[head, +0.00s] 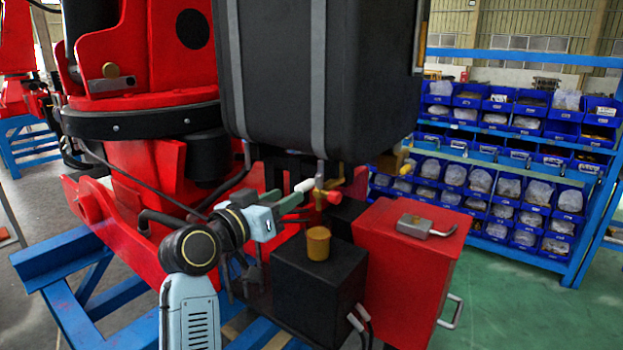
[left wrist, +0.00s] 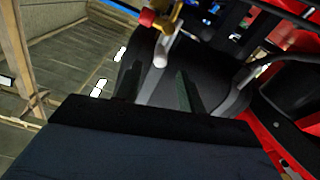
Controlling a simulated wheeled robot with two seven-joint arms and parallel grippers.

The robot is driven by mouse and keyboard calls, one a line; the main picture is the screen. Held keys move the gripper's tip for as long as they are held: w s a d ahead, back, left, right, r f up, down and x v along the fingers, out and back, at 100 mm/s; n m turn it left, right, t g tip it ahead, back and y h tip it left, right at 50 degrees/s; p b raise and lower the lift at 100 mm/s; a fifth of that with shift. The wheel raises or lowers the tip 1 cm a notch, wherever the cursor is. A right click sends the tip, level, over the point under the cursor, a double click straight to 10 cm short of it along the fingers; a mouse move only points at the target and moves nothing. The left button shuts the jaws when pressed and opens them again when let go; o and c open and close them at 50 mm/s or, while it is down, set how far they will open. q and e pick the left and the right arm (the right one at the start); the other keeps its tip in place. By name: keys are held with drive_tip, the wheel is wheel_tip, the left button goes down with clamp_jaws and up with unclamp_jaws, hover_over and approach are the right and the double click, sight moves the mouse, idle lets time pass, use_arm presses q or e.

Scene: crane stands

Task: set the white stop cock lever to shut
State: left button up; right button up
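The white stop cock lever (head: 304,186) sticks out to the left from a brass valve (head: 335,187) below the black tank. A red part (head: 333,197) sits beside it on the valve. My left gripper (head: 299,204) is close to the lever's free end, a little below it in the head view. In the left wrist view, the white lever (left wrist: 161,52) points toward the gap between the two dark fingers (left wrist: 158,76). The fingers are apart with nothing held between them. I cannot tell whether the lever touches a finger. My right gripper is not in view.
The black tank (head: 295,75) hangs just above the valve. A black box (head: 305,280) with a yellow-brown cup (head: 318,243) on it stands below. A red box (head: 412,265) with a grey padlock-like piece (head: 426,226) stands right. Shelves of blue bins (head: 500,190) are behind.

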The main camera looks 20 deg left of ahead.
sight(307, 185)
use_arm(q)
drive_tip(key=p+x, duration=0.1)
drive_tip(key=x, duration=0.8)
drive_tip(key=shift+w+d+f, duration=0.1)
drive_tip(key=shift+w+d, duration=0.05)
drive_tip(key=shift+w, duration=0.2)
clamp_jaws()
